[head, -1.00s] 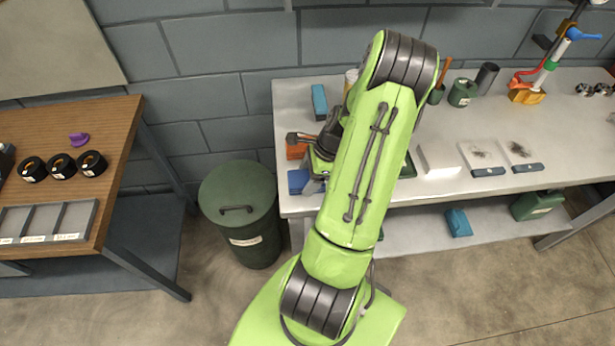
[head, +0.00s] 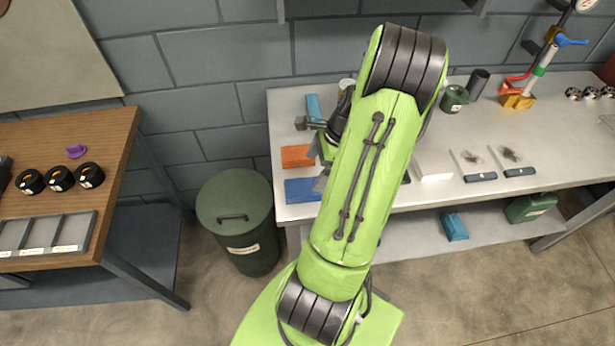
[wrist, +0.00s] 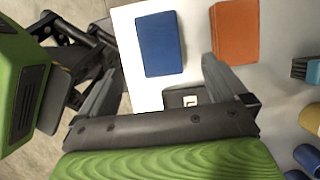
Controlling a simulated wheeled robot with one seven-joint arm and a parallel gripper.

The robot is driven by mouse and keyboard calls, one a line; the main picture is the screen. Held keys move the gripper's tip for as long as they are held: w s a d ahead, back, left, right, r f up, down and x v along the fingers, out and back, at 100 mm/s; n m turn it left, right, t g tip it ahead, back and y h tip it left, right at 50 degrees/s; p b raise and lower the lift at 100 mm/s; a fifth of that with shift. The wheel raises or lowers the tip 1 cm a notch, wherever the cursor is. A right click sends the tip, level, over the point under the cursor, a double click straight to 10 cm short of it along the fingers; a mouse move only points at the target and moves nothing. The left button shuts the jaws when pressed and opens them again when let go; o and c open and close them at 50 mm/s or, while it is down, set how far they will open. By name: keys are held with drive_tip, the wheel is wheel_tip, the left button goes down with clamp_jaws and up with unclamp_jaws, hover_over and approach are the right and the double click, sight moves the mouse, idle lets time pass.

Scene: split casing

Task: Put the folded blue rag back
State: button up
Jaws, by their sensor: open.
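The folded blue rag (head: 303,190) lies flat on the left front of the grey bench, in front of a folded orange cloth (head: 297,156). In the wrist view the blue rag (wrist: 161,44) lies ahead of and between my fingers, with the orange cloth (wrist: 235,32) to its right. My gripper (wrist: 160,66) is open and empty, its two fingers spread wide above the bench. In the head view my own arm hides most of the gripper. A dark item with a white mark (wrist: 188,99) shows between the fingers.
A teal brush-like item (head: 314,106) lies behind the orange cloth. A green lidded bin (head: 236,215) stands left of the bench. A teal item (head: 455,226) lies on the lower shelf.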

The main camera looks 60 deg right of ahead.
drive_tip(key=w+a+r+n+g+h, duration=0.1)
drive_tip(key=w+a+r+n+h, duration=0.35)
drive_tip(key=a+r+n, duration=1.05)
drive_tip(key=s+a+r+n+t+y, duration=0.1)
drive_tip(key=s+a+r+n, duration=0.2)
drive_tip(key=a+n, duration=0.3)
drive_tip(key=s+a+r+n+t, duration=0.2)
drive_tip(key=s+a+n, duration=0.2)
drive_tip(key=a+n, duration=0.2)
drive_tip(key=shift+a+r+n+y, duration=0.3)
drive_tip(key=shift+a+r+y, duration=0.1)
drive_tip(key=shift+a, duration=0.6)
